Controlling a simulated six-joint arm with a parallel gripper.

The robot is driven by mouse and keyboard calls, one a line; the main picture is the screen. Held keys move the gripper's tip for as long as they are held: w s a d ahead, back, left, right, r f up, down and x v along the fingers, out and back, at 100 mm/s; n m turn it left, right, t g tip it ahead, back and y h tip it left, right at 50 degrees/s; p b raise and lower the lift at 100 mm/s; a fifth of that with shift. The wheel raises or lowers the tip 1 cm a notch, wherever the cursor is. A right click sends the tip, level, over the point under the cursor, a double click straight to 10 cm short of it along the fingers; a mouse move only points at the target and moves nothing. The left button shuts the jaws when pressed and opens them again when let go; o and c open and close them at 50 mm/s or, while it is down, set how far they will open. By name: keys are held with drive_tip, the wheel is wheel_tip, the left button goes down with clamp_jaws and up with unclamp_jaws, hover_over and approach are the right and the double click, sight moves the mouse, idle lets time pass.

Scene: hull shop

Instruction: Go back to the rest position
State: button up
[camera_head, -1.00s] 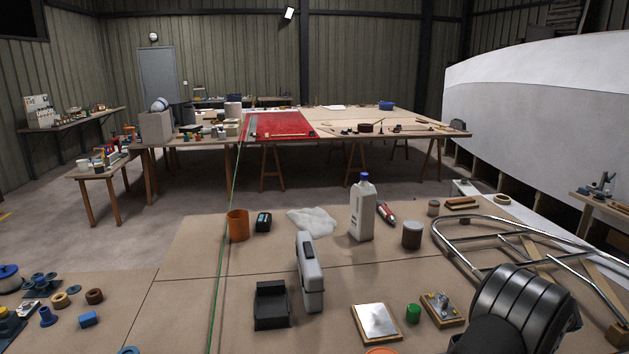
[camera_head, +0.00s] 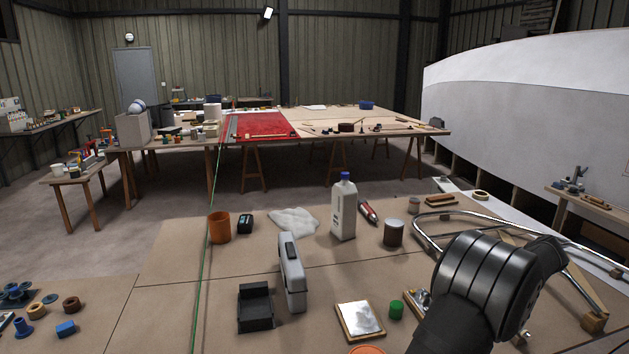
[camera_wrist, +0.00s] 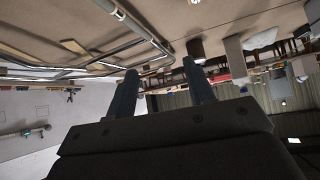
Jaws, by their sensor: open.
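My gripper (camera_wrist: 161,68) shows in the wrist view, with its two dark fingers spread apart and nothing between them. The wrist view looks upside down, with the bench top across its upper part and the wall below. The fingers appear clear of everything. In the head view, my dark, ribbed arm stands over the right side of the near bench (camera_head: 170,310). My fingers cannot be seen there.
A curved metal tube frame (camera_head: 450,214) lies beside and behind my arm. A white bottle (camera_head: 343,212), a dark can (camera_head: 393,233), a green cap (camera_head: 396,309), a framed plate (camera_head: 360,320), a grey-white upright device (camera_head: 291,272) and a black tray (camera_head: 255,307) stand left of it.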

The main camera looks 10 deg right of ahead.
drive_tip(key=w+a+n+y, duration=0.1)
drive_tip(key=w+a+n, duration=0.1)
drive_tip(key=w+a, duration=1.2)
drive_tip(key=shift+w+f+y, duration=0.2)
drive_tip(key=shift+w+y, duration=0.1)
drive_tip(key=shift+w, duration=0.65)
